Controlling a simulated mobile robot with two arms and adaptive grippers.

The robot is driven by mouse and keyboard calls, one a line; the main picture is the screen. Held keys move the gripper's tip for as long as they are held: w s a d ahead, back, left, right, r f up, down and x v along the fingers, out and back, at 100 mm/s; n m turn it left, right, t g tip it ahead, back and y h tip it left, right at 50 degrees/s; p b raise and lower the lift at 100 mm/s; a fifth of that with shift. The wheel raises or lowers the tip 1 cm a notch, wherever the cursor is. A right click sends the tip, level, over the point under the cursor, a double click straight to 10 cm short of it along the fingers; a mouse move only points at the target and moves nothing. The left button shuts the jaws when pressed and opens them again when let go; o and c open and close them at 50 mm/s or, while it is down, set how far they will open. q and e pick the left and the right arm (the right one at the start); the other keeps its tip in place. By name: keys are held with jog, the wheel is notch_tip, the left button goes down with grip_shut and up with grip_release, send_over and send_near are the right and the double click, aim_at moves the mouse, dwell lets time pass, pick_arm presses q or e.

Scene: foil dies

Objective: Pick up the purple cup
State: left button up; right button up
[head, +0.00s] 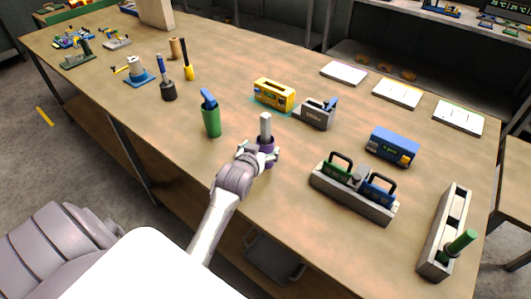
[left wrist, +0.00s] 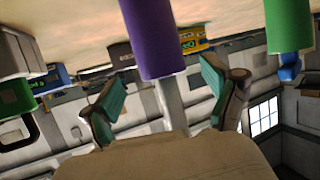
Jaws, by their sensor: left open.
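The purple cup (head: 266,144) stands upright on the workbench in the head view, with a pale grey rod (head: 265,127) sticking up from it. My left gripper (head: 265,154) is at the cup from its front side and partly hides its lower part. In the left wrist view, which is upside down, the purple cup (left wrist: 150,38) hangs from the top and the grey rod (left wrist: 172,100) runs down between the spread fingers. My left gripper (left wrist: 160,95) is open there, with a gap on both sides of the rod. My right gripper is not in view.
A green cup (head: 211,123) with a blue piece stands left of the purple one. A yellow box (head: 273,95) and a grey box (head: 318,114) are behind it. A grey rack (head: 350,195) with two handled blocks stands to the right.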

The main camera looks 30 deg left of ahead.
aim_at(264, 143)
pick_arm(q)
jog(key=shift+p+x, duration=0.65)
jog(key=shift+x, duration=1.95)
jog(key=shift+r, duration=0.1)
jog(key=shift+c, duration=0.7)
jog(key=c, duration=1.3)
jog(key=shift+c, duration=1.1)
jog(key=shift+r, duration=0.2)
